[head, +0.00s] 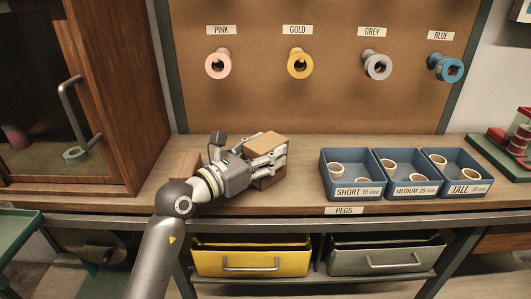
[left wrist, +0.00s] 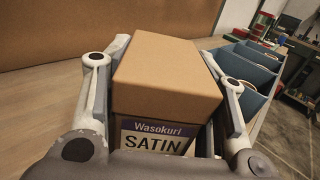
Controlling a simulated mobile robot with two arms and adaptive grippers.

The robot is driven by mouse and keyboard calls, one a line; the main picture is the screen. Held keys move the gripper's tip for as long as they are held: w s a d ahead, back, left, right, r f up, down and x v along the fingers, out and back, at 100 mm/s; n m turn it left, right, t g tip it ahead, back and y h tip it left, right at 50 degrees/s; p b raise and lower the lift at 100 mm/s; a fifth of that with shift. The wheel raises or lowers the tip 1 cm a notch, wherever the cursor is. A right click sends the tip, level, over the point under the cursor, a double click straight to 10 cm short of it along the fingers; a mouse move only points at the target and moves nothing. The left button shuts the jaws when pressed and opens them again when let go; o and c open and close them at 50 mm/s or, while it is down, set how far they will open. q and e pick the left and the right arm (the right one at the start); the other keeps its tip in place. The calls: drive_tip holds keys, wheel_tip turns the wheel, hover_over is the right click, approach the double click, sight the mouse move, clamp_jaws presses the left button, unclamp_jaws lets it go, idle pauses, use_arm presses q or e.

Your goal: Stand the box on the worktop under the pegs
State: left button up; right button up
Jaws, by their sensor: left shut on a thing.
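The brown cardboard box (head: 267,142) is at the worktop, below the pegboard and left of the blue trays. My left gripper (head: 266,162) is shut on it, with a finger along each side. In the left wrist view the box (left wrist: 165,75) sits upright between the fingers (left wrist: 166,88), and its label reads "Wasokuri SATIN". I cannot tell whether its base touches the worktop (head: 300,194). Above hang the pink peg (head: 218,64), gold peg (head: 300,63), grey peg (head: 377,66) and blue peg (head: 446,67). My right gripper is not in view.
A brown block (head: 183,163) is partly behind my left wrist. A wooden cabinet (head: 118,80) stands at left. Yellow (head: 250,262) and grey (head: 388,260) drawers are below.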

use_arm(q)
drive_tip(key=shift+f, duration=0.1)
drive_tip(key=o, duration=1.1)
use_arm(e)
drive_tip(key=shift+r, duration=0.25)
use_arm(q)
drive_tip(key=shift+s+a, duration=0.15)
drive_tip(key=v, duration=1)
drive_tip(key=shift+s+a+p, duration=0.25)
drive_tip(key=shift+a+p, duration=0.05)
drive_tip(key=shift+s+a, duration=0.25)
drive_tip(key=shift+s, duration=0.05)
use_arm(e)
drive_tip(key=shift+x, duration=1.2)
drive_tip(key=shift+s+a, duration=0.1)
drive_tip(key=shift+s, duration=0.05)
